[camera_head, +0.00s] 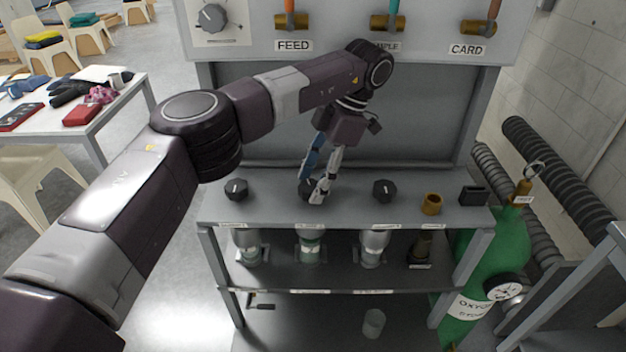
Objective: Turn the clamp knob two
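Three dark clamp knobs stand in a row on the grey shelf top, the left one (236,189), the middle one (306,187) and the right one (384,190). The middle one, second from the left, is partly hidden by my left gripper (313,190). That gripper points down at the middle knob, with one finger behind it and the silver finger in front of its right side. The fingers are apart at the knob, but I cannot tell whether they press on it. My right gripper is not in view.
A brass fitting (431,204) and a black block (473,195) stand to the right on the shelf. Glass vessels hang below the knobs, including one under the middle knob (310,245). A green oxygen cylinder (487,270) stands at the right. The back panel (430,110) rises behind.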

